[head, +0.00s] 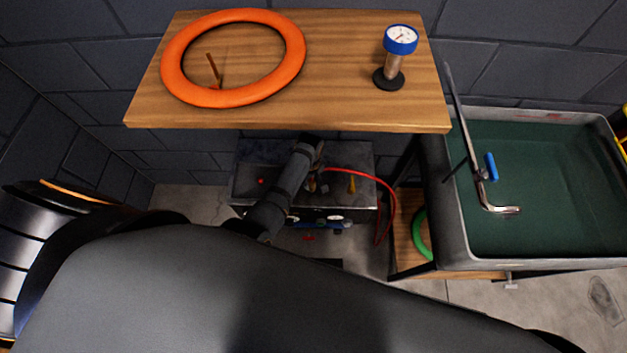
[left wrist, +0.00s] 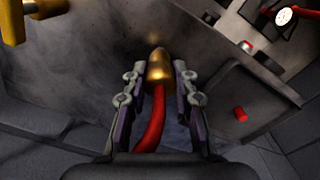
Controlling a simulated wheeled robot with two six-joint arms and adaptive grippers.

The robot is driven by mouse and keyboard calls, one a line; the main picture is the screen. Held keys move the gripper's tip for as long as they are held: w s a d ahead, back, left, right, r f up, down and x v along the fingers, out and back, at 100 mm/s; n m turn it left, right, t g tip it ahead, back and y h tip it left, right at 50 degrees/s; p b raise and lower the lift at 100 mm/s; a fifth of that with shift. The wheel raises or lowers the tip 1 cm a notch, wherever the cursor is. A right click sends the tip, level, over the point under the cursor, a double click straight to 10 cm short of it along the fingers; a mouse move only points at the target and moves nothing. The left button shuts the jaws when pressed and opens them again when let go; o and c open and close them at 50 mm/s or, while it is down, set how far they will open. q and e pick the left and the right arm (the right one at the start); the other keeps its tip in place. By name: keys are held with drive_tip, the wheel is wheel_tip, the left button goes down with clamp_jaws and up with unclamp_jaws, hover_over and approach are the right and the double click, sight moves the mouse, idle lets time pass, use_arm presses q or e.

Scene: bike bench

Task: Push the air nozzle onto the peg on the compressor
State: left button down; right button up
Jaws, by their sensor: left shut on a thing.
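The compressor (head: 245,195) is a dark grey box under the wooden bench in the head view. My left gripper (head: 315,184) is above its top. In the left wrist view, my left gripper (left wrist: 158,100) is shut on the air nozzle (left wrist: 159,68), a brass piece with a rounded tip pointing away from the wrist. A red hose (left wrist: 151,125) runs back from it between the fingers. A yellow peg (head: 351,184) stands right of the gripper. A yellow piece, probably this peg, shows at the wrist view's upper left (left wrist: 14,22), apart from the nozzle. My right gripper is not in view.
The bench top (head: 330,90) overhangs behind the compressor, bearing an orange ring (head: 290,50) and a blue-rimmed gauge (head: 401,40). A wash tank (head: 455,230) stands right. A green ring (head: 420,236) sits on a low shelf. The red hose loops right of the compressor.

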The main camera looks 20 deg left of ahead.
use_arm(q)
drive_tip(key=shift+f+b, duration=0.3)
drive_tip(key=shift+f, duration=0.15)
drive_tip(key=c, duration=1)
unclamp_jaws()
